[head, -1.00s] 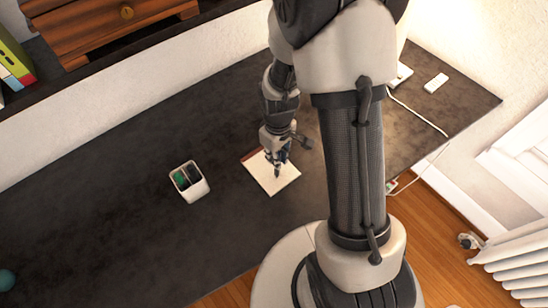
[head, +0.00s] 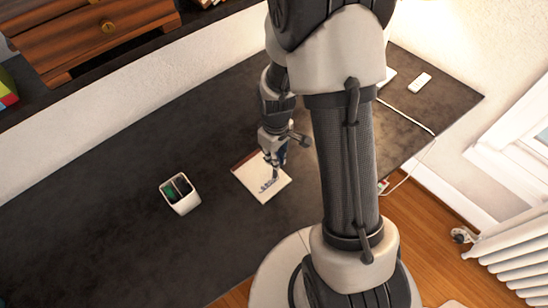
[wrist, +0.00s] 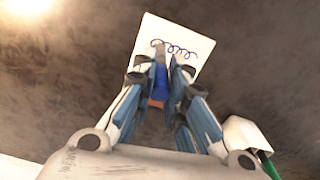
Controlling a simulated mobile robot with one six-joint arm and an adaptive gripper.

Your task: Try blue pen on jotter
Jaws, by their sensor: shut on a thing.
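The jotter (head: 248,184) lies on the dark desk, a white page with a dark red top band. A looping scribble marks its page, and in the wrist view the loops (wrist: 187,51) are blue. My gripper (head: 273,164) is over the jotter, pointing down. In the wrist view my gripper (wrist: 161,74) is shut on the blue pen (wrist: 160,82), whose far end is by the left end of the loops. The fingers partly hide the pen, and I cannot tell whether its tip touches the paper.
A white pen cup (head: 184,205) with green and dark things in it stands left of the jotter. A white cable (head: 417,122) and a small white box (head: 420,82) lie at the desk's right end. A wooden drawer unit (head: 95,35) stands on the shelf behind.

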